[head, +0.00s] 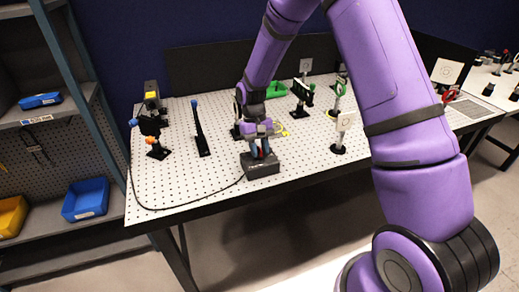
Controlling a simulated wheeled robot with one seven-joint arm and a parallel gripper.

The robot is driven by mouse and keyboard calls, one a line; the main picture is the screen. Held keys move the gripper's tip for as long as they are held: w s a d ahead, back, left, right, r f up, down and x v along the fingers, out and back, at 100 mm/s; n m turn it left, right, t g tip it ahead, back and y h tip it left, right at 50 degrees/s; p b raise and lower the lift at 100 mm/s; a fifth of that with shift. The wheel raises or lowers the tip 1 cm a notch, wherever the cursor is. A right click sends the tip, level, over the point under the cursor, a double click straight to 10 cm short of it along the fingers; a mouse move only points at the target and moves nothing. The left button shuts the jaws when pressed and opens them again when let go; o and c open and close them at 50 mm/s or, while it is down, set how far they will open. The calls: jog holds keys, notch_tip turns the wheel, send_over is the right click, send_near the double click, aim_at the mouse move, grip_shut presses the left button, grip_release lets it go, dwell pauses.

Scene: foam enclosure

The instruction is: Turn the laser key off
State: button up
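A dark grey box (262,170) stands near the front edge of the perforated white table. A black cable (185,206) runs from its left side along the table edge. My gripper (262,151) points down at the top of this box, with its fingers right over or against it. A small red-orange spot shows between the fingers. The key itself is hidden or too small to make out, and so is its position. I cannot tell whether the fingers are closed on anything.
A shelf with a blue bin (86,199) is at the left. The table's front left is mostly clear.

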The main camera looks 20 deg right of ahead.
jog(key=shift+o, duration=0.2)
jog(key=v, duration=1)
jog(key=shift+w+r, duration=0.2)
jog(key=shift+r, duration=0.1)
